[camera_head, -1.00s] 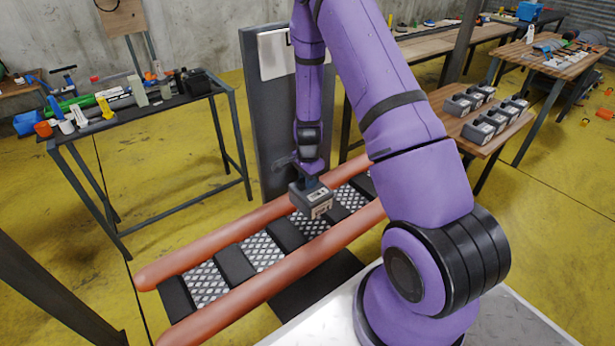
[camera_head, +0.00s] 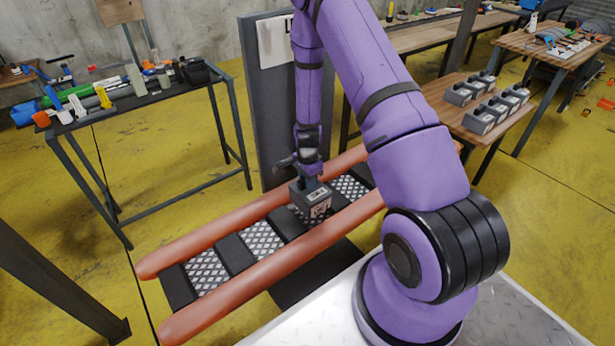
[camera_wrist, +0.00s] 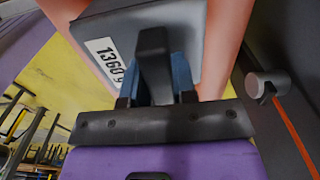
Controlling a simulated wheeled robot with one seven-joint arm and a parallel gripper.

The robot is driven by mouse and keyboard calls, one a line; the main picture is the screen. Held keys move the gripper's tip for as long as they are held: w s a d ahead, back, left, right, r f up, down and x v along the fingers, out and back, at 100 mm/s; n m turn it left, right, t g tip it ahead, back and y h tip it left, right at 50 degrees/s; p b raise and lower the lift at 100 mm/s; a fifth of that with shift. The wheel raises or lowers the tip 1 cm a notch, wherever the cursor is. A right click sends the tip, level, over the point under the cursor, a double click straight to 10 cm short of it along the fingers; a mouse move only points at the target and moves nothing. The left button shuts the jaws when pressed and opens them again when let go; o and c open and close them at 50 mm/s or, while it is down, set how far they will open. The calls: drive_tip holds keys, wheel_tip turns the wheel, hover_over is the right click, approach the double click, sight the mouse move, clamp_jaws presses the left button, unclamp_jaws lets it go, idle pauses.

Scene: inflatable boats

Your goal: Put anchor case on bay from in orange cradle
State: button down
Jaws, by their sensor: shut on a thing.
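The anchor case (camera_head: 311,201) is a grey box with a white label. The wrist view shows its top (camera_wrist: 182,22), the label (camera_wrist: 106,60) and a dark handle (camera_wrist: 153,50). My gripper (camera_head: 307,176) is shut on that handle; its blue fingers (camera_wrist: 156,80) flank it in the wrist view. The orange cradle (camera_head: 270,268) has two long orange tubes, with dark crossbars (camera_head: 234,254) parting patterned metal bays (camera_head: 205,271). The case is upright between the tubes over a bay right of the middle. I cannot tell whether its underside touches the plate.
Several similar grey cases (camera_head: 482,118) stand on a wooden table (camera_head: 440,95) at right. A dark tool-covered table (camera_head: 150,97) stands at left. A dark upright panel (camera_head: 268,110) rises behind the cradle. Yellow floor is open at left.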

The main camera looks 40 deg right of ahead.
drive_tip(key=shift+f, duration=2.3)
drive_tip(key=c, duration=0.8)
unclamp_jaws()
drive_tip(key=shift+f, duration=0.1)
drive_tip(key=shift+c, duration=0.2)
wheel_tip(320, 180, up, 11)
drive_tip(key=shift+f, duration=0.1)
